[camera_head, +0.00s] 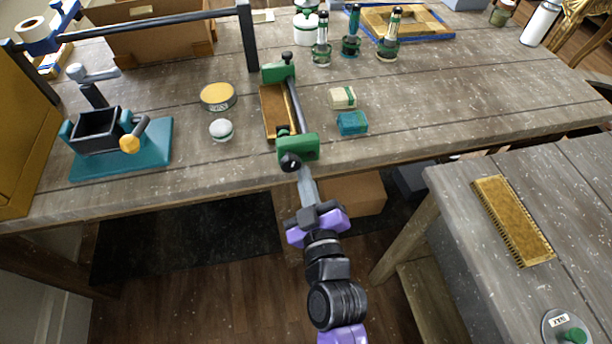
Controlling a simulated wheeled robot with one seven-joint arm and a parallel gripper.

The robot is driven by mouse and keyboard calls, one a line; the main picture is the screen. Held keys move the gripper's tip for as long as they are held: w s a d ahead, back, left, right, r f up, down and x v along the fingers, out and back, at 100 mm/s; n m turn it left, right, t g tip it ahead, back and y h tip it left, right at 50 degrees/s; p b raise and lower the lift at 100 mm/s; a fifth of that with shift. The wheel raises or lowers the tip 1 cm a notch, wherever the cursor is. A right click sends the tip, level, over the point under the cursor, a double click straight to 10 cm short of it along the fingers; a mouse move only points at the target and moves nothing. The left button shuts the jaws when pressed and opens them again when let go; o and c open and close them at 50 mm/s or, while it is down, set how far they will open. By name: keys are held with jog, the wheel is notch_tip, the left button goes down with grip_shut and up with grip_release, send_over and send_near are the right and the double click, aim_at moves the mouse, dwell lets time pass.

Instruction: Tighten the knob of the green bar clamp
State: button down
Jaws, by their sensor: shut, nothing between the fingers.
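The green bar clamp (296,107) lies on the wooden table near its front edge, with a green jaw at each end of a dark bar. It sits over a flat brown wooden piece (273,114). A black knob (290,162) is at the clamp's near end, at the table edge. My gripper (303,172) reaches up from below with its fingers together and no object visible between them. Its tips are right by the black knob; I cannot tell whether they touch it. A smaller black knob (287,56) shows at the far end.
Left of the clamp are a yellow-topped tin (218,96), a small white-topped jar (221,130) and a teal-based device (120,150). Right of it lie a cream block (342,97) and a teal block (352,123). A second table (540,180) stands at the lower right.

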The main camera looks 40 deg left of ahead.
jog(key=shift+s+a+r+b, duration=0.3)
jog(key=shift+s+a+b, duration=0.1)
jog(key=shift+a, duration=0.15)
jog(key=shift+s+a+f, duration=0.1)
jog(key=shift+s+a, duration=0.1)
jog(key=shift+s, duration=0.05)
jog(key=shift+w+d+f+b, duration=0.1)
jog(key=shift+f+b, duration=0.25)
jog(key=shift+b, duration=0.65)
jog(key=b+v, duration=0.2)
jog(key=v, duration=0.4)
jog(key=shift+d+f, duration=0.25)
jog(key=shift+f, duration=0.05)
jog(key=shift+w, duration=0.15)
